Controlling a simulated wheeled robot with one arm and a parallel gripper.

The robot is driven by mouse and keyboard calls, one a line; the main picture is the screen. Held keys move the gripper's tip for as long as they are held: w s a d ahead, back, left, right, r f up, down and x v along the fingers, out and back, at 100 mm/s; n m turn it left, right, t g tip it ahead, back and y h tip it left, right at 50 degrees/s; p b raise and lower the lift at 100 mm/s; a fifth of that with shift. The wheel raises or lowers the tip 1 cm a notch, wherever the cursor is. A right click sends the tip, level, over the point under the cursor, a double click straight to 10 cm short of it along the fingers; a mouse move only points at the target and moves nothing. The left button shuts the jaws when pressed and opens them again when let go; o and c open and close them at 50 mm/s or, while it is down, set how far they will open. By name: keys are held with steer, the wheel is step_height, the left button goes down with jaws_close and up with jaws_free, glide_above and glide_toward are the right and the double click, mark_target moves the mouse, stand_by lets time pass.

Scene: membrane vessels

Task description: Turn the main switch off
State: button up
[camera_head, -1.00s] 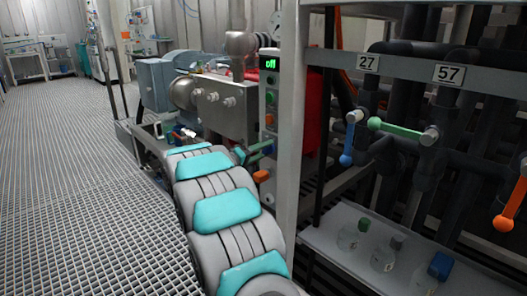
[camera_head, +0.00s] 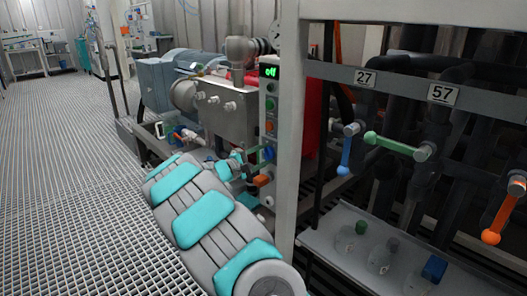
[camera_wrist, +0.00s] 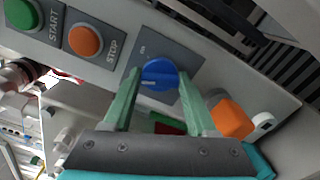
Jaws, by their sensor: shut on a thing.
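The main switch is a blue rotary knob (camera_wrist: 158,72) on a grey plate in the wrist view. A small label, apparently "ON", is printed near it. A white mark on the knob lies at its lower left. My gripper (camera_wrist: 160,78) has its green fingers on both sides of the knob and is shut on it. In the head view the blue knob (camera_head: 268,153) shows low on the grey control panel, with my gripper (camera_head: 257,161) at it. The green display (camera_head: 268,72) at the panel's top appears to read "off".
A green START button (camera_wrist: 22,14) and an orange STOP button (camera_wrist: 85,41) are beside the switch. An orange block (camera_wrist: 230,118) is close to the right finger. Valves with blue, green (camera_head: 395,144) and orange handles are to the right; the grated floor at left is clear.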

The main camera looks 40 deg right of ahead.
steer(key=shift+n+p, duration=0.5)
steer(key=shift+n, duration=0.3)
steer(key=shift+f, duration=0.1)
steer(key=o, duration=1.4)
steer(key=shift+c, duration=0.2)
steer(key=a, duration=0.7)
steer(key=shift+s+a+b, duration=0.3)
steer(key=shift+a+b, duration=0.05)
steer(key=shift+a, duration=0.05)
